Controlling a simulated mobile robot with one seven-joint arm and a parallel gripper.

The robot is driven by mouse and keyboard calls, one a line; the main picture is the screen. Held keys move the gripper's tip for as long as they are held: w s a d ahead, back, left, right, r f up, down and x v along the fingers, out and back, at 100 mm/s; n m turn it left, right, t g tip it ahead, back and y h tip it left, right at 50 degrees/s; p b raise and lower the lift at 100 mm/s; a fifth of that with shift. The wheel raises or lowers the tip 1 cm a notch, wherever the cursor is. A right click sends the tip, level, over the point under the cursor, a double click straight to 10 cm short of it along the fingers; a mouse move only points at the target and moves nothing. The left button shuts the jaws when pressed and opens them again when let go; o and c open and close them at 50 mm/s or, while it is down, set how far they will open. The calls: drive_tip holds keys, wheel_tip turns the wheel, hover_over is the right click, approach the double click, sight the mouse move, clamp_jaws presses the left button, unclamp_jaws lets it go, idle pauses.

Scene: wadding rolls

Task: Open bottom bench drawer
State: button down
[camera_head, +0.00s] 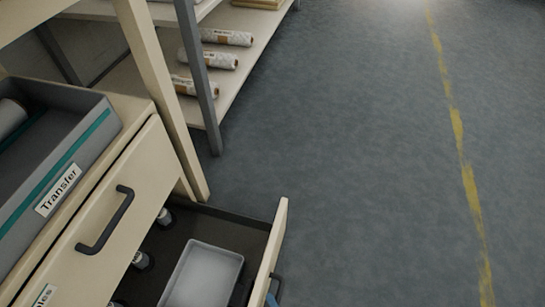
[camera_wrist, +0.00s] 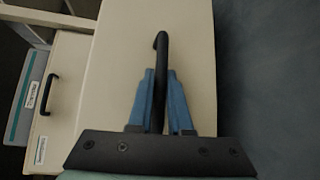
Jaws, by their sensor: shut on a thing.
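The bottom bench drawer (camera_head: 283,240) stands pulled out in the head view, with its inside showing. In it are a pale tray (camera_head: 205,275) and several small dark-and-light cylinders along the left side. My gripper (camera_wrist: 160,85) has blue fingers on both sides of the drawer's black handle (camera_wrist: 161,52) in the wrist view and is shut on it. The drawer's cream front (camera_wrist: 190,40) fills the middle of that view. In the head view only a bit of a blue finger shows at the bottom, by the handle (camera_head: 277,281).
The upper drawer (camera_head: 125,200) is shut, with a black handle. A grey bin labelled Transfer (camera_head: 85,130) sits on the bench above it. A shelf (camera_head: 245,60) with white rolls stands behind. The floor at the right is clear, with a yellow line.

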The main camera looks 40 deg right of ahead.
drive_tip(key=c, duration=1.1)
unclamp_jaws()
drive_tip(key=shift+c, duration=0.2)
drive_tip(key=p+v, duration=0.3)
drive_tip(key=v, duration=1)
drive_tip(key=shift+p, duration=0.35)
